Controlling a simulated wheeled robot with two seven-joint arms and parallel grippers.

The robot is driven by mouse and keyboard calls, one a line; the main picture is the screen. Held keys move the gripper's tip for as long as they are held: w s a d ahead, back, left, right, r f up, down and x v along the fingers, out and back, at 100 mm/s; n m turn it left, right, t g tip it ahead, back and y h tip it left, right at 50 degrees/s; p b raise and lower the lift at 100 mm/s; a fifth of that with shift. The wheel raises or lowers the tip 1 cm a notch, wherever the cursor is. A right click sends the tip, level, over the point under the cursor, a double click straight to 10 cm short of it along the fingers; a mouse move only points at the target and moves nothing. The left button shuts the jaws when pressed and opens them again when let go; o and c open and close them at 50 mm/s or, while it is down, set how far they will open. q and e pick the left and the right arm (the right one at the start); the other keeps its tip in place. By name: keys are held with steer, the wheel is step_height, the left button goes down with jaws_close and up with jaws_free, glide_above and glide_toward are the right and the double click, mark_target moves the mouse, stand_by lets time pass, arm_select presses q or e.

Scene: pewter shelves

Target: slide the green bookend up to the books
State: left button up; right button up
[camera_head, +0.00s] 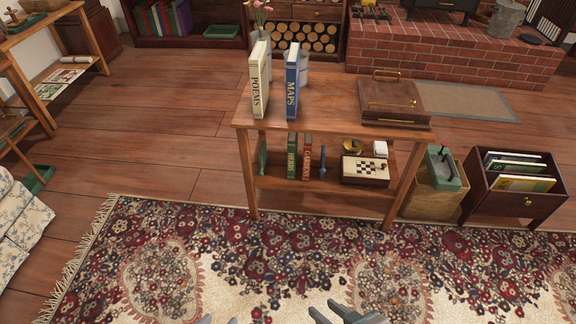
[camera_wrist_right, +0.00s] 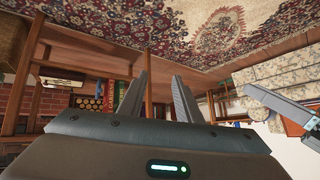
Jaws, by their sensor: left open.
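The green bookend (camera_head: 262,157) stands upright on the lower shelf of the wooden table, at its left end. To its right, across a gap, stand a green book (camera_head: 292,157) and a red book (camera_head: 306,158). A slim blue upright piece (camera_head: 322,160) stands just right of the red book. My left gripper (camera_head: 220,321) shows only its fingertips at the bottom edge, apart and empty over the rug. My right gripper (camera_head: 345,314) is also at the bottom edge. In the right wrist view my right gripper (camera_wrist_right: 158,92) has its fingers apart with nothing between them.
The table top (camera_head: 325,95) above holds a white POEMS book (camera_head: 260,80), a blue MAPS book (camera_head: 292,82) and a brown case (camera_head: 393,103). A chessboard box (camera_head: 365,170) sits on the lower shelf at right. The rug (camera_head: 230,250) in front is clear.

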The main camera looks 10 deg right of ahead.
steer(key=shift+s+f, duration=0.15)
steer(key=shift+c, duration=0.7)
steer(key=c, duration=0.5)
steer(key=shift+w+d+f+p, duration=0.1)
steer(key=shift+w+f+p, duration=0.15)
steer(key=shift+p, duration=0.3)
jaws_close()
arm_select(q)
steer(key=s+a+f+g+y+p, duration=0.1)
steer(key=s+a+f+p, duration=0.1)
steer(key=f+p, duration=0.6)
steer(key=s+a+f+g+y+p, duration=0.1)
steer(key=a+f+p, duration=0.3)
steer(key=f+p, duration=0.4)
steer(key=shift+s+a+f+g+y+p, duration=0.35)
steer(key=shift+s+f+g, duration=0.25)
steer(key=shift+f, duration=0.65)
arm_select(e)
steer(key=s+d+f+g+h, duration=0.1)
steer(key=s+d+f, duration=0.1)
steer(key=f, duration=0.7)
steer(key=s+d+f+g+h, duration=0.1)
steer(key=d+f, duration=0.3)
steer(key=f, duration=0.4)
steer(key=shift+s+d+f+g+h, duration=0.15)
steer(key=shift+s+f+g+h, duration=0.2)
steer(key=shift+s+g, duration=0.3)
arm_select(q)
steer(key=shift+d, duration=0.15)
